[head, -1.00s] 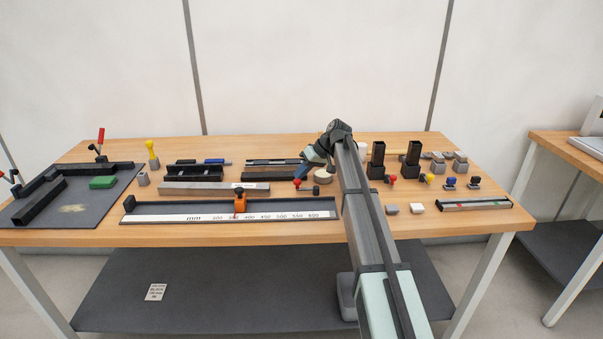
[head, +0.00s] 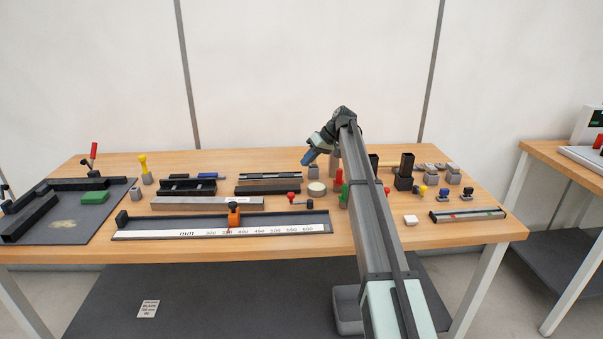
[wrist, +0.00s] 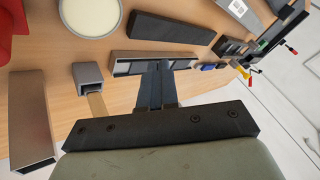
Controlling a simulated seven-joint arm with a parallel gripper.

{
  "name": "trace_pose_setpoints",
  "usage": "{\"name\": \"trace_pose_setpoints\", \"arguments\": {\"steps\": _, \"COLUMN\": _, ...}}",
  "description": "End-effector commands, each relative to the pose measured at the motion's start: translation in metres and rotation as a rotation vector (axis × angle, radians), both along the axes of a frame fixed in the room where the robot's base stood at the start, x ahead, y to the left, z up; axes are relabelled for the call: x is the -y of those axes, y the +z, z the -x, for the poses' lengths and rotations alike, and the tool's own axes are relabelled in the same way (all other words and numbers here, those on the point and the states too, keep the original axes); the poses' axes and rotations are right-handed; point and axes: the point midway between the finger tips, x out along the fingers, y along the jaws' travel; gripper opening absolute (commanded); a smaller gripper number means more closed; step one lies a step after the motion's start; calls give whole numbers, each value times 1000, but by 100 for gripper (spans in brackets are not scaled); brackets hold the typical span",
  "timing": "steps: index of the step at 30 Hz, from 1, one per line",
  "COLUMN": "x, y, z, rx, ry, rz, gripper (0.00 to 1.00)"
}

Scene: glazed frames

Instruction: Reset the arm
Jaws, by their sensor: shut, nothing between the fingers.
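My gripper (head: 307,158) is raised above the back middle of the wooden table (head: 410,235) in the head view, clear of the things below it. In the wrist view its two dark fingers (wrist: 157,85) lie together, with nothing between them. Behind the fingertips in that view is a grey rail-like part (wrist: 190,61). My arm reaches from the lower right of the head view and hides part of the table.
A long ruler fixture (head: 270,229) with an orange slider (head: 234,215) lies along the front. A dark plate (head: 70,230) with clamps is at left. Black holders (head: 404,172) and small knobs stand at right. A round pale disc (head: 317,188) lies near the middle.

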Motion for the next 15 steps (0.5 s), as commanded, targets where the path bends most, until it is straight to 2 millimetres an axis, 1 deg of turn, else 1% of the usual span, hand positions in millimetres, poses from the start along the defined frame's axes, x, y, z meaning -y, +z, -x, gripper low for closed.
{"name": "trace_pose_setpoints", "arguments": {"steps": 1, "x": 3, "y": 6, "z": -4, "rx": 1, "ry": -1, "rz": 0, "gripper": 0}}
{"name": "trace_pose_setpoints", "arguments": {"steps": 4, "x": 7, "y": 12, "z": -6, "rx": 1, "ry": 0, "rz": -1, "gripper": 0}}
{"name": "trace_pose_setpoints", "arguments": {"steps": 15, "x": 8, "y": 14, "z": -6, "rx": 0, "ry": 0, "rz": 0, "gripper": 0}}
